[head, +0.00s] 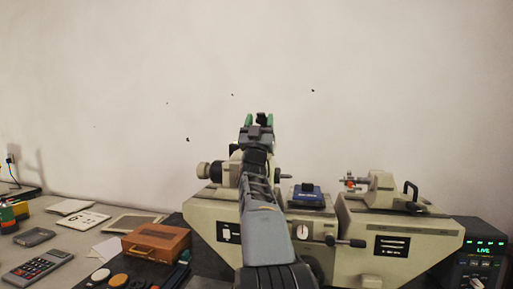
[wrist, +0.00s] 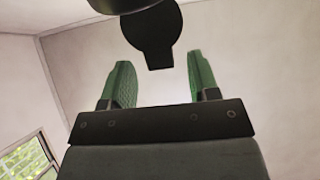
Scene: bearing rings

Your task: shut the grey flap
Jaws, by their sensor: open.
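My gripper (head: 259,121) is raised in the middle of the head view, in front of the pale wall and above the beige machine (head: 222,205). Its two green fingers stand apart with nothing between them in the head view. In the wrist view my gripper (wrist: 158,80) also shows open. A dark rounded piece with a squared tab (wrist: 155,38) shows at the top of that view, in line with the gap between the fingers; I cannot tell what it is. I cannot make out a grey flap for certain in either view; my arm covers the machine's middle.
A small blue block (head: 307,194) sits on the machine, with a lever at its front. A wooden box (head: 157,247), a calculator (head: 38,265) and flat cards are at the left. A black display unit (head: 480,255) stands at the right. The air around my gripper looks clear.

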